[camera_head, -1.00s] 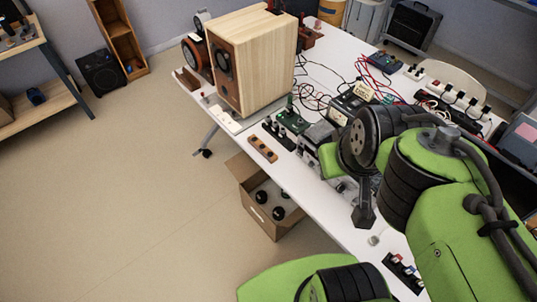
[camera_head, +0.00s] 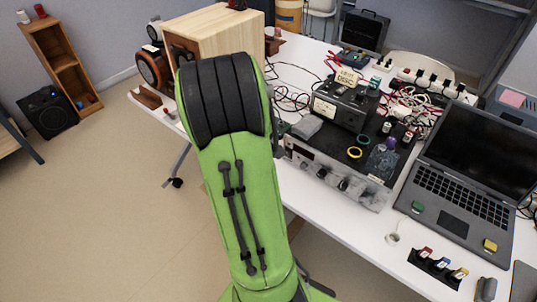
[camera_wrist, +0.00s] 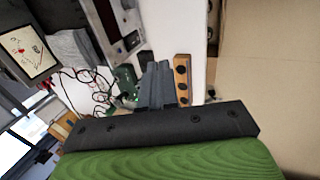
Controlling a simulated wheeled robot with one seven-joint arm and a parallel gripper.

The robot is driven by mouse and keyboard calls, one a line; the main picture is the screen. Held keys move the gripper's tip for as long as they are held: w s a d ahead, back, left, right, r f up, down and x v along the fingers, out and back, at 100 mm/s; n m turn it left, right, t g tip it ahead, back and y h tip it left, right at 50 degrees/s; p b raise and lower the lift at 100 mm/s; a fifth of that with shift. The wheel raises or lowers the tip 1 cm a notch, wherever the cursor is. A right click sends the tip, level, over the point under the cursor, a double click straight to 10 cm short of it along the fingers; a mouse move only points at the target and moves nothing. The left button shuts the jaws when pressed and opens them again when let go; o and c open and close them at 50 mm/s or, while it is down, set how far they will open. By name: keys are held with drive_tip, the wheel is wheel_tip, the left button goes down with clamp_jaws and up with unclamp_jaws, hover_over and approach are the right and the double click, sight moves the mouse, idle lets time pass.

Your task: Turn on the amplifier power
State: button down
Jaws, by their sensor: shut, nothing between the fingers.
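The amplifier (camera_head: 322,176), a grey and black box with a worn silver front with knobs, stands on the white table right of my arm. What looks like part of its silver panel (camera_wrist: 128,22) shows at the top of the wrist view. I cannot pick out its power switch. My gripper (camera_wrist: 158,75) is shut and empty in the wrist view, its grey fingers over the table edge, beside a wooden strip with black knobs (camera_wrist: 182,78) and apart from the amplifier panel. In the head view my green arm hides the gripper.
A wooden speaker box (camera_head: 215,35) stands behind my arm. An open laptop (camera_head: 465,175) is on the right, with small coloured-cap bottles (camera_head: 440,264) in front. A meter (camera_head: 340,108) and tape rolls sit on the amplifier. A green circuit board (camera_wrist: 125,78) and loose cables lie near the fingers.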

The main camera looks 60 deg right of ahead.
drive_tip(key=b, duration=0.4)
approach(287, 157)
drive_tip(key=a+f, duration=0.1)
drive_tip(key=f, duration=0.2)
drive_tip(key=a+f, duration=0.1)
drive_tip(key=f, duration=0.1)
drive_tip(key=shift+w+a, duration=0.1)
drive_tip(key=shift+a, duration=0.2)
drive_tip(key=d, duration=0.3)
drive_tip(key=shift+r, duration=0.3)
drive_tip(key=shift+s+d+r, duration=0.15)
drive_tip(key=shift+s+d, duration=0.1)
drive_tip(key=shift+d, duration=0.2)
drive_tip(key=shift+r+p, duration=0.1)
drive_tip(key=shift+p, duration=0.2)
drive_tip(key=p, duration=0.1)
drive_tip(key=d+y+p, duration=0.1)
drive_tip(key=shift+s+r+p, duration=0.15)
drive_tip(key=shift+r+p, duration=0.15)
drive_tip(key=shift+r, duration=0.05)
drive_tip(key=shift+f, duration=0.25)
drive_tip(key=shift+r, duration=0.1)
